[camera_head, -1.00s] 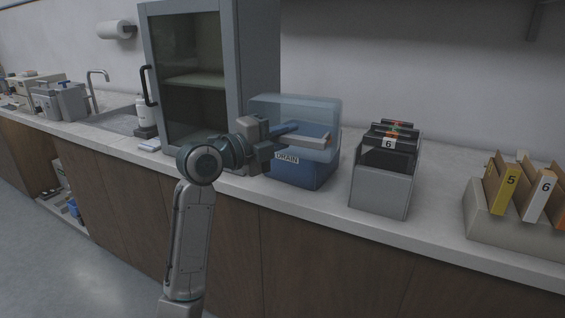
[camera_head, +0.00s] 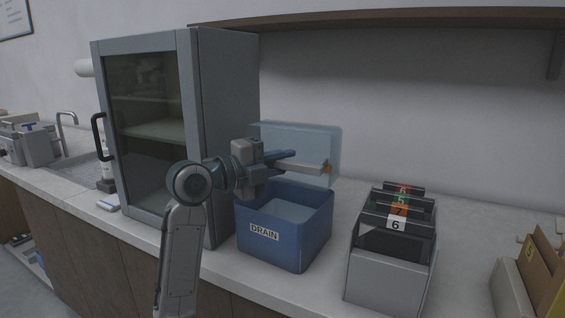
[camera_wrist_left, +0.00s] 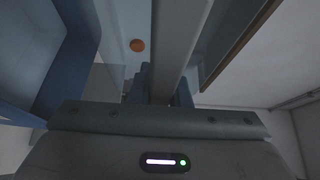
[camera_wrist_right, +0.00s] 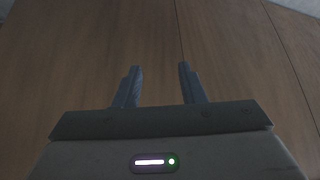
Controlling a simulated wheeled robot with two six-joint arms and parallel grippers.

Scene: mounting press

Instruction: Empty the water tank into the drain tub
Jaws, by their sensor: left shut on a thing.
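The water tank (camera_head: 305,140) is a see-through pale blue box with a long grey bar and an orange-red spot at the bar's end. It is held above and toward the back of the blue drain tub (camera_head: 264,250), which stands on the counter with a DRAIN label. The tub is open at the top and its pale inside shows. My left gripper (camera_head: 288,158) is shut on the tank's grey bar, which also runs between the fingers in the left wrist view (camera_wrist_left: 172,60). I cannot tell the tank's tilt or water level. My right gripper (camera_wrist_right: 160,82) is open and empty, facing wood.
A grey glass-door cabinet (camera_head: 225,110) stands close left of the tub. A grey holder (camera_head: 388,285) with numbered folders stands to the right. Another folder box (camera_head: 515,290) is at the far right. A shelf (camera_head: 400,17) crosses the wall above. Wooden cabinet front (camera_wrist_right: 220,60) fills the right wrist view.

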